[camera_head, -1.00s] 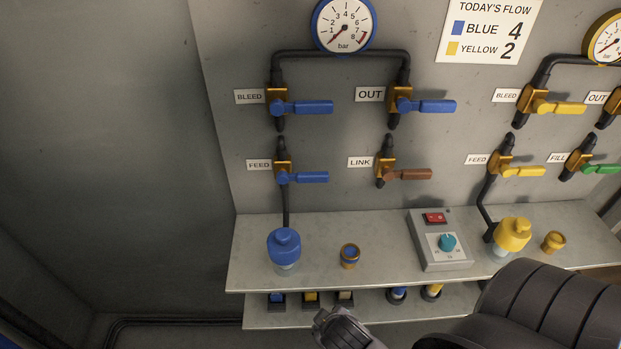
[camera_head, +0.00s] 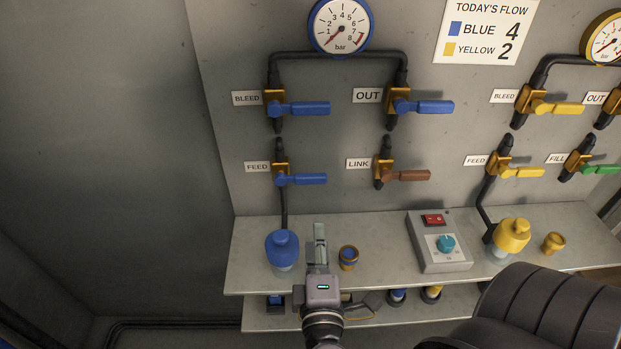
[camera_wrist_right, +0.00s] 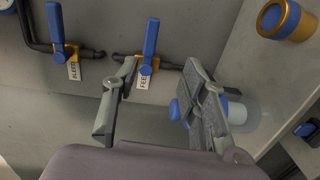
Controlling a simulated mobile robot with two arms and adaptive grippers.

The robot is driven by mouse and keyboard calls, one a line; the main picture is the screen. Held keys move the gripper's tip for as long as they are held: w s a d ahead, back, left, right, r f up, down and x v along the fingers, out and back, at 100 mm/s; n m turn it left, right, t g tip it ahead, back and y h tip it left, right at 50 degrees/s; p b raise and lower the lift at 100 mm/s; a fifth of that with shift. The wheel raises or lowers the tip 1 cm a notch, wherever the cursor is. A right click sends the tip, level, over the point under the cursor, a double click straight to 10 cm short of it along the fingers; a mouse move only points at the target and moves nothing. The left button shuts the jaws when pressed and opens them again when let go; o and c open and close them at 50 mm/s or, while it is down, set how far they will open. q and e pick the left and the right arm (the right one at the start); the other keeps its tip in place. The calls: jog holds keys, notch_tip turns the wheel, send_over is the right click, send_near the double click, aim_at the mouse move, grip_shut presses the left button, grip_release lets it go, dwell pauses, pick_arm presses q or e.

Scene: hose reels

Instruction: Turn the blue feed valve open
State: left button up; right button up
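The blue feed valve (camera_head: 300,179) is on the wall panel at lower left, beside its FEED label (camera_head: 257,167). Its blue lever points right, across its vertical pipe. My right gripper (camera_head: 320,232) is below the valve, over the shelf, between the blue bottle and a small cup, and apart from the lever. In the right wrist view the gripper (camera_wrist_right: 162,70) is open and empty, with the blue feed lever (camera_wrist_right: 151,42) beyond and between its fingertips. My left gripper is not in view.
The blue bleed valve (camera_head: 300,108) is above the feed valve, and the brown link lever (camera_head: 408,175) to its right. A blue-capped bottle (camera_head: 282,245), small cup (camera_head: 348,257) and switch box (camera_head: 440,240) stand on the shelf (camera_head: 385,240). The wall at left is bare.

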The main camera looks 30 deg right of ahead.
aim_at(311, 182)
jog(key=shift+n, duration=0.4)
jog(key=p+x, duration=0.1)
jog(key=x, duration=0.4)
jog(key=r+p+x, duration=0.1)
jog(key=p+x, duration=0.1)
jog(key=x, duration=0.3)
jog(key=a+p+x, duration=0.1)
jog(key=x, duration=0.5)
jog(key=shift+w+d+r+p, duration=0.1)
jog(key=shift+w+r+p, duration=0.15)
jog(key=shift+w+p, duration=0.1)
jog(key=shift+w+d, duration=0.3)
jog(key=shift+w, duration=0.15)
jog(key=shift+c, duration=0.4)
jog(key=shift+t, duration=0.3)
grip_shut()
jog(key=shift+f, duration=0.1)
